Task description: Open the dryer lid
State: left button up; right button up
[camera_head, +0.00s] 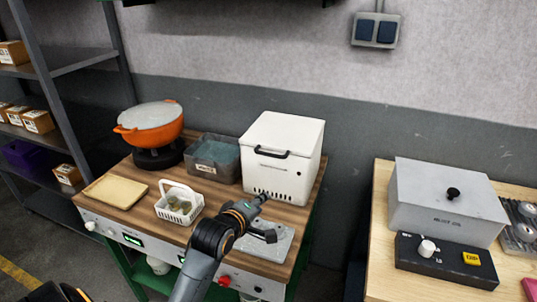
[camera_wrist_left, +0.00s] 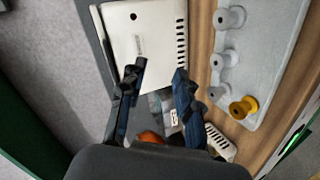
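The dryer appears to be the white box (camera_head: 283,148) with side vents and a black handle (camera_head: 271,153) on its front, at the back right of the wooden table. Its lid looks closed. My left gripper (camera_head: 267,217) is in front of the dryer, above the table's right part, apart from the handle. In the left wrist view the gripper (camera_wrist_left: 160,76) has its fingers apart with nothing between them. The white vented side of the dryer (camera_wrist_left: 148,40) lies beyond them; the handle cannot be made out there. My right gripper is not in view.
A grey plate (camera_head: 276,248) with spools (camera_wrist_left: 230,18) lies below my left gripper. A white basket (camera_head: 180,207), grey bin (camera_head: 211,170), wooden tray (camera_head: 112,191) and orange pot (camera_head: 150,128) stand left. A grey box with a knob (camera_head: 446,202) stands on the right table.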

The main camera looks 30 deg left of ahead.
aim_at(268, 155)
pick_arm(q)
jog(key=w+a+r+n+t+y, duration=0.1)
jog(key=w+a+r+n+t, duration=0.1)
jog(key=w+a+r+n, duration=0.4)
jog(key=shift+m, duration=0.4)
jog(key=p+x, duration=0.1)
jog(key=x, duration=0.4)
jog(key=p+x, duration=0.1)
jog(key=x, duration=0.4)
jog(key=shift+w+d+r+p, duration=0.1)
jog(key=shift+d+r+p, duration=0.05)
jog(key=shift+r+p, duration=0.15)
jog(key=shift+w+f, duration=0.2)
jog(key=shift+w, duration=0.35)
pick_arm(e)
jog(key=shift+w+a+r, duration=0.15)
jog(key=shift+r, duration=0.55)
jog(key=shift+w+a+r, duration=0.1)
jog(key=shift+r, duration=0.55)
pick_arm(q)
jog(key=shift+c, duration=0.4)
grip_shut()
jog(key=shift+y, duration=0.3)
